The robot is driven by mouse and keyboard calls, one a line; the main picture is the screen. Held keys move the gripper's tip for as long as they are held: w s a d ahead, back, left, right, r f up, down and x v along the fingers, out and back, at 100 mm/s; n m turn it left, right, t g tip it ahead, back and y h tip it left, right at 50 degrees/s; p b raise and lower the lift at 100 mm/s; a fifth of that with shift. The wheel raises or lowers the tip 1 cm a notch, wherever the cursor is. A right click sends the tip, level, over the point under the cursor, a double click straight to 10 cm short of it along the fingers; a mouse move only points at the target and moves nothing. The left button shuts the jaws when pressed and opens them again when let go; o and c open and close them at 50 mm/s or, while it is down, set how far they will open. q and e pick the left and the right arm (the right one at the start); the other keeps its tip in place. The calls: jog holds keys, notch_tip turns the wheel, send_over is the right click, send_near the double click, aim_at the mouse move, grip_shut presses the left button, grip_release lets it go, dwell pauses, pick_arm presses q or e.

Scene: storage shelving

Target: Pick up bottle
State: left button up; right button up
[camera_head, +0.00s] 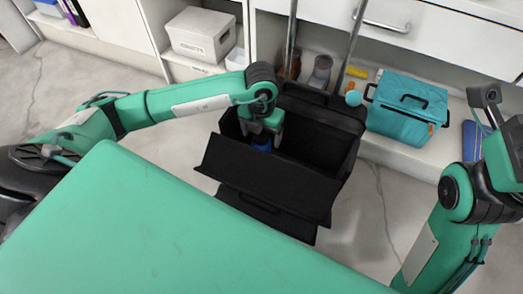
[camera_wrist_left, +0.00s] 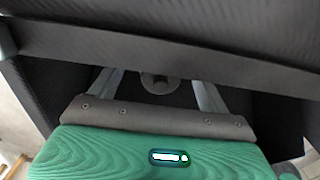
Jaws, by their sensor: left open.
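My left gripper (camera_head: 262,138) reaches down into a black open-topped box (camera_head: 265,180) in the head view. A small blue patch shows right at its lower end; I cannot tell if it is the bottle. In the left wrist view, the two grey fingers of the gripper (camera_wrist_left: 158,82) stand apart, open. A grey round piece (camera_wrist_left: 160,83) shows between them; I cannot tell if it is a bottle top. No bottle is clearly seen. The box's dark wall (camera_wrist_left: 180,45) crosses the wrist view beyond the fingers. My right arm is at the right edge, its gripper out of view.
A teal lidded case (camera_head: 408,112) sits on the low shelf right of the box. A white box (camera_head: 200,35) is on the shelf at left. Metal poles (camera_head: 350,50) rise behind the black box. White drawers (camera_head: 430,28) are above. Grey floor is open at left.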

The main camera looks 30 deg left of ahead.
pick_arm(q)
jog(key=shift+f+b, duration=0.55)
jog(key=shift+f, duration=0.9)
jog(key=shift+r, duration=0.1)
jog(key=c, duration=1.3)
jog(key=shift+o, duration=0.2)
jog(key=shift+r, duration=0.1)
